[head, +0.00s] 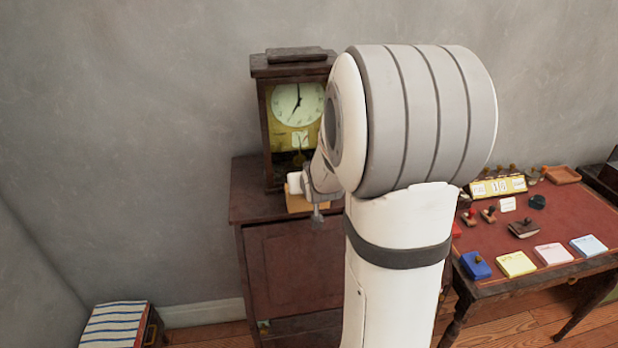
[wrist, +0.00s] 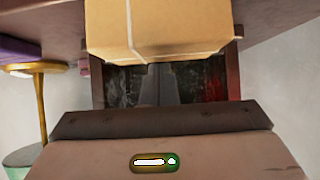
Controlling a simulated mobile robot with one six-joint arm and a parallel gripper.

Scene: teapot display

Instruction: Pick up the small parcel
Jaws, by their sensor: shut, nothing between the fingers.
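The small parcel (head: 300,203) is a tan box on the dark wooden cabinet top, in front of the clock. My gripper (head: 317,214) is beside it in the head view, partly overlapping it, and my arm hides what lies to the right. In the wrist view the parcel (wrist: 160,30) is large at the top, with a light string or tape line across it. Grey fingers (wrist: 157,72) show dimly just below it, close together with nothing held. Whether they touch the parcel cannot be told.
The clock (head: 297,105) stands upright right behind the parcel. The cabinet (head: 290,262) has narrow free room around it. A red-topped desk (head: 497,243) with stamps and note pads is at the right. A striped-top box (head: 115,325) sits on the floor at lower left.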

